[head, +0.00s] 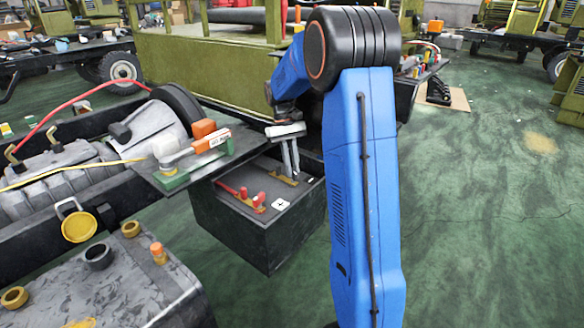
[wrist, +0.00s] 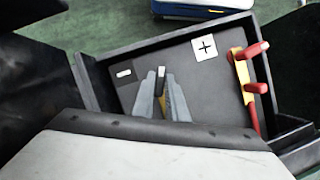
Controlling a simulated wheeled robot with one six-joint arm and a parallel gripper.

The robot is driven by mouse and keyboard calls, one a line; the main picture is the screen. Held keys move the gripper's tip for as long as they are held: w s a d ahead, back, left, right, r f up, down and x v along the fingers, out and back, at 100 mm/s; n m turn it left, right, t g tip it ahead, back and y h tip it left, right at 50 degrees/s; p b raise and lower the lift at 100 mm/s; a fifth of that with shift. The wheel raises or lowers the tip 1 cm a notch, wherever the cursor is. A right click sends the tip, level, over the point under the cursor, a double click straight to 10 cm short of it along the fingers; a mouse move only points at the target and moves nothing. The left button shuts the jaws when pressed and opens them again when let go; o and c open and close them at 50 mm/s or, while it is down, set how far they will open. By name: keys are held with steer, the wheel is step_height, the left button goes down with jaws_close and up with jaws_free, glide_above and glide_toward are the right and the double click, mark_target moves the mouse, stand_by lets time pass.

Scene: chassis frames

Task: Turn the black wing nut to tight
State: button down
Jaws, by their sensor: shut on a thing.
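My gripper (wrist: 161,92) points down into the dark open box in the wrist view, its two grey fingers close together. A small dark piece with a pale top, which looks like the black wing nut (wrist: 160,80), stands between the fingertips, mostly hidden by them. A brass-coloured strip shows beneath the fingers. In the head view my gripper (head: 290,172) reaches down over the brass strip (head: 287,181) at the far side of the box, and the nut cannot be made out. How tight the nut sits cannot be told.
Red fittings on a yellow strip (wrist: 243,85) stand near a white plus mark (wrist: 204,47); a minus mark (wrist: 124,74) is left of the fingers. The box walls (head: 265,248) rise around. A dark shelf (head: 215,165) with an orange-and-white tool (head: 205,143) juts over the box's left side.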

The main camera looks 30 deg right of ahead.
stand_by(0.4)
steer(key=c, duration=1.8)
jaws_free()
steer(key=shift+o, duration=0.2)
